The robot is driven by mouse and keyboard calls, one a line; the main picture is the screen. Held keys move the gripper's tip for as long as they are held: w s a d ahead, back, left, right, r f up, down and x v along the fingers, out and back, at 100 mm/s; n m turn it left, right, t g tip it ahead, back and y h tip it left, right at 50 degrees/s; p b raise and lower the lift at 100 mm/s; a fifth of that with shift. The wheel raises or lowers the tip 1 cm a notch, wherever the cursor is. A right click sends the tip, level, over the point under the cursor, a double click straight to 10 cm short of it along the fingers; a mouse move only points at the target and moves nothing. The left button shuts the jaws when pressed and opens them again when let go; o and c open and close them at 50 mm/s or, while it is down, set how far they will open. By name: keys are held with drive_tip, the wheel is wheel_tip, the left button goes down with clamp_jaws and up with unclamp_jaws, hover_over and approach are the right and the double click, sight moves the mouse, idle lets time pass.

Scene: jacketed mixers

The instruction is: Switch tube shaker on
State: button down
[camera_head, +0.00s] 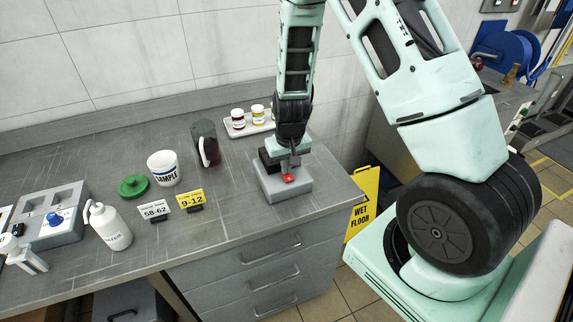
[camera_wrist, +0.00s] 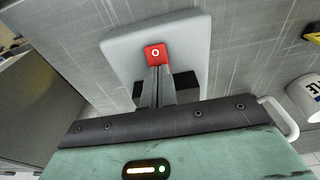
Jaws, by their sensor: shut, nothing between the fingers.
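The tube shaker is likely the low grey box (camera_head: 268,187) at the right end of the counter; it fills the upper middle of the wrist view (camera_wrist: 122,48). A red switch (camera_wrist: 155,52) with a white "O" sits on it and also shows in the head view (camera_head: 289,178). My gripper (camera_wrist: 156,70) is shut and empty, pointing down over the box. Its fingertips are at the near edge of the red switch in the wrist view; I cannot tell whether they touch it. The switch part beneath the fingers is hidden. In the head view my gripper (camera_head: 290,171) is right over the switch.
A dark jug (camera_head: 205,146), a white sample cup (camera_head: 163,168), a green lid (camera_head: 133,187) and number cards (camera_head: 190,199) stand left of the box. A tray with small jars (camera_head: 238,126) is behind. A yellow wet-floor sign (camera_head: 362,203) stands beyond the counter's right edge.

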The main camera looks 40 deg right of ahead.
drive_tip(key=shift+w+f+g+p, duration=0.1)
drive_tip(key=shift+w+g+p, duration=0.05)
drive_tip(key=shift+g+p, duration=0.2)
drive_tip(key=shift+f, duration=0.1)
drive_tip(key=shift+s+a, duration=0.25)
drive_tip(key=shift+s, duration=0.6)
wheel_tip(320, 180, up, 14)
drive_tip(key=s+p, duration=0.1)
drive_tip(key=shift+s+a, duration=0.25)
drive_tip(key=shift+s, duration=0.15)
